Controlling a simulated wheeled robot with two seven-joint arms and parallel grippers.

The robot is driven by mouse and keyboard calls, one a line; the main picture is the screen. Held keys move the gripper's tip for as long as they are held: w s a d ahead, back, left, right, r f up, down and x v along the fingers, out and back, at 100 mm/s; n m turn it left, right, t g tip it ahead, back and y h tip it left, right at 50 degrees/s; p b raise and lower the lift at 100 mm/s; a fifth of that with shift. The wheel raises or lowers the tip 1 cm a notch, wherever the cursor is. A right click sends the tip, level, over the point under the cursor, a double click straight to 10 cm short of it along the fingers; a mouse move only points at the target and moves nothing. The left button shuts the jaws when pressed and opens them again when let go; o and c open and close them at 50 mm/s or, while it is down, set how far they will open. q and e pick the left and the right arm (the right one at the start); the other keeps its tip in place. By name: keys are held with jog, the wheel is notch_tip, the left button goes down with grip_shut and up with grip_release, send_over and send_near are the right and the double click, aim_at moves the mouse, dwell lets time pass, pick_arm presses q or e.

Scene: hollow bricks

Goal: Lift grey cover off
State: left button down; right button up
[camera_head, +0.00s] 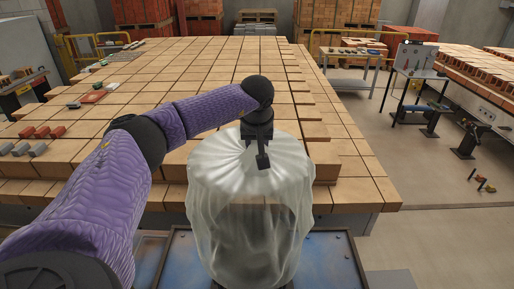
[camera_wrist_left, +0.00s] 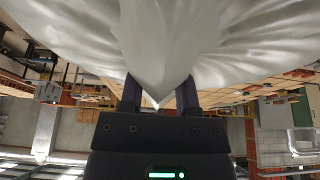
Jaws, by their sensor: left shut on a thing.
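The grey cover (camera_head: 232,178) is a pale, partly see-through cloth that hangs in folds over a round, drum-like shape at the front centre of the head view. My left gripper (camera_head: 262,160) is at its top and shut on the cloth. In the left wrist view the cover (camera_wrist_left: 160,40) fills the upper part, and a pointed fold of it runs down between the two dark fingers of my left gripper (camera_wrist_left: 160,95). What stands under the cover is only dimly visible. My right gripper is not in view.
A blue-topped surface with a metal rim (camera_head: 335,258) lies under and around the covered shape. Behind it is a wide bed of tan blocks (camera_head: 230,75). Small red and grey bricks (camera_head: 42,131) lie at its left.

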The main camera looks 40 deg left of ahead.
pick_arm(q)
notch_tip(320, 180, up, 7)
jog(key=shift+r, duration=0.2)
dwell(0.3)
jog(key=shift+s+d+f+b, duration=0.1)
jog(key=shift+s+d+b, duration=0.1)
jog(key=shift+d+b, duration=0.1)
jog(key=s+d+b, duration=0.1)
jog(key=s+d, duration=1.5)
jog(key=s, duration=0.2)
jog(key=shift+s+d+b, duration=0.3)
jog(key=shift+s+d, duration=0.05)
